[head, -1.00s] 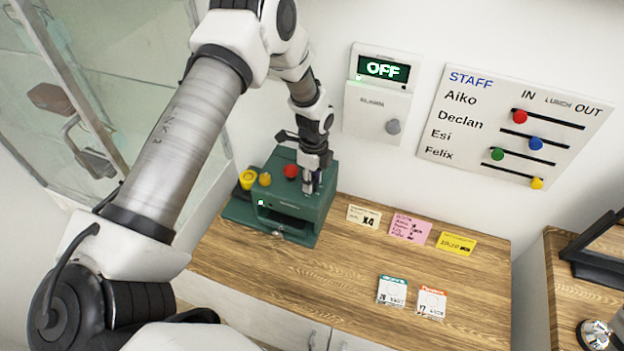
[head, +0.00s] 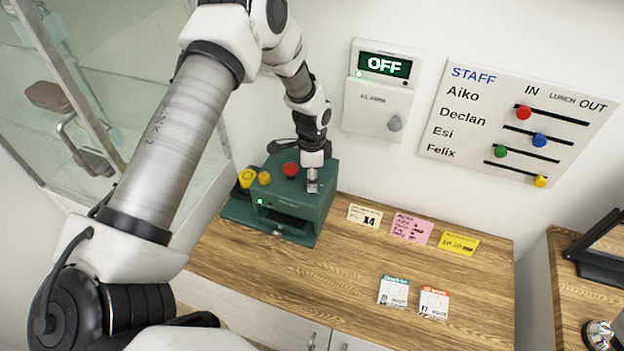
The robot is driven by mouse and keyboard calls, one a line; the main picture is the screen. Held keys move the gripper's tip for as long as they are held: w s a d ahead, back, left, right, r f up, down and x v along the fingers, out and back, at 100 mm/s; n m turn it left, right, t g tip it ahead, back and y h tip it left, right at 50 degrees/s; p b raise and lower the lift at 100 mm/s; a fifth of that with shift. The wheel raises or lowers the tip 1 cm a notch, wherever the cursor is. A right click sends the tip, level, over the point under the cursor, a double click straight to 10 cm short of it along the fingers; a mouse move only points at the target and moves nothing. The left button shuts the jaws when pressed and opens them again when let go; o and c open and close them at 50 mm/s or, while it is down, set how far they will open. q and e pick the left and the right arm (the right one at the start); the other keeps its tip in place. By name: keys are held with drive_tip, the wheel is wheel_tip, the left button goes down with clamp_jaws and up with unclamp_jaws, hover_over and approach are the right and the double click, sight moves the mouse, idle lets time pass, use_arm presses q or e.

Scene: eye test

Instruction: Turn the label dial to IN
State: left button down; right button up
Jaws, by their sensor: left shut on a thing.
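A green label machine (head: 290,212) stands at the back left of the wooden counter. My left gripper (head: 312,184) points down at the machine's top right corner, shut on a small part there. The gripper hides that part, so I cannot read its setting; it seems to be the dial. My right gripper is not in view.
A STAFF board (head: 470,145) has coloured sliders. Several paper cards, such as the pink one (head: 411,228), lie on the counter (head: 335,270). A glass cabinet (head: 60,60) stands at left.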

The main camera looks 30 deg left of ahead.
use_arm(q)
drive_tip(key=n, duration=0.4)
drive_tip(key=shift+s+f+n, duration=0.2)
drive_tip(key=shift+f+n, duration=0.05)
drive_tip(key=shift+n, duration=0.05)
drive_tip(key=n, duration=0.3)
drive_tip(key=shift+n+p, duration=0.3)
drive_tip(key=n+p, duration=0.1)
drive_tip(key=n, duration=0.2)
drive_tip(key=shift+r+n, duration=0.1)
drive_tip(key=shift+n, duration=0.2)
drive_tip(key=n+p, duration=0.2)
drive_tip(key=n, duration=0.3)
drive_tip(key=shift+t+p, duration=0.3)
drive_tip(key=n, duration=0.6)
drive_tip(key=shift+n, duration=0.4)
drive_tip(key=n, duration=0.6)
drive_tip(key=shift+s, duration=0.1)
